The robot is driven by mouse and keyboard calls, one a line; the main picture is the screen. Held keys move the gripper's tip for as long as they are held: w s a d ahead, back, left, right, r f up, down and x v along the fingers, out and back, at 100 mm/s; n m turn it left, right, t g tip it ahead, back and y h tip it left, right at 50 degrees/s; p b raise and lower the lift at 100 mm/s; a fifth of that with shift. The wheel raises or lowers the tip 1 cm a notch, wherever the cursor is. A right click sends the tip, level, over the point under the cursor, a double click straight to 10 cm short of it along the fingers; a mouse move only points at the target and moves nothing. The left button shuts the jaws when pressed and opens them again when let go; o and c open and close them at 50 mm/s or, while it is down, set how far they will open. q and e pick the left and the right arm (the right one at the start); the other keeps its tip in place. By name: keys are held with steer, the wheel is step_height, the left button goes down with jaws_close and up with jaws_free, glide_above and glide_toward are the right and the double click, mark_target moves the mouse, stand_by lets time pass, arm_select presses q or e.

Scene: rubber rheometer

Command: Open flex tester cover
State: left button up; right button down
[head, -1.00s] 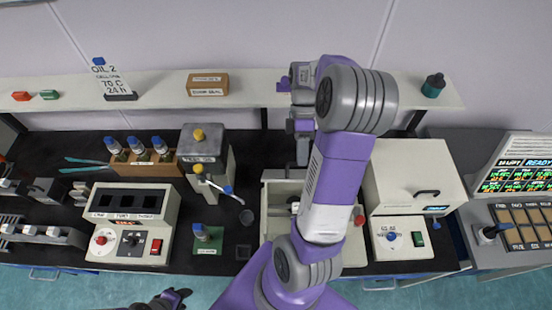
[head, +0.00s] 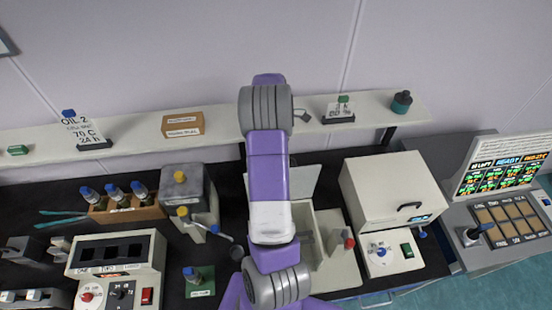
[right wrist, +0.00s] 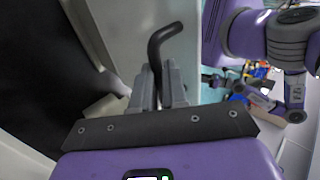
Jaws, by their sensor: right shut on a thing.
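The flex tester appears to be the pale, open-topped machine (head: 335,262) in the middle of the bench in the head view. A pale panel (head: 302,180), which looks like its cover, stands raised at its back, partly behind my right arm. In the right wrist view, my right gripper (right wrist: 158,88) is shut on a black bent handle (right wrist: 165,38) in front of a pale panel (right wrist: 130,40). In the head view my right gripper is hidden behind my arm. My left gripper is not clearly seen.
A pale box machine (head: 392,190) with its own black handle stands close on the right. A grey container (head: 182,192) with a yellow knob and a green pad (head: 200,283) with a blue-capped bottle are on the left. A shelf (head: 222,123) runs along the wall behind.

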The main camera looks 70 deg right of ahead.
steer(key=shift+f, duration=0.4)
steer(key=c, duration=1.2)
jaws_free()
steer(key=shift+d, duration=0.15)
steer(key=shift+o, duration=0.2)
steer(key=shift+r, duration=0.15)
steer(key=shift+w+d, duration=0.1)
steer(key=v, duration=0.7)
steer(key=shift+r, duration=0.15)
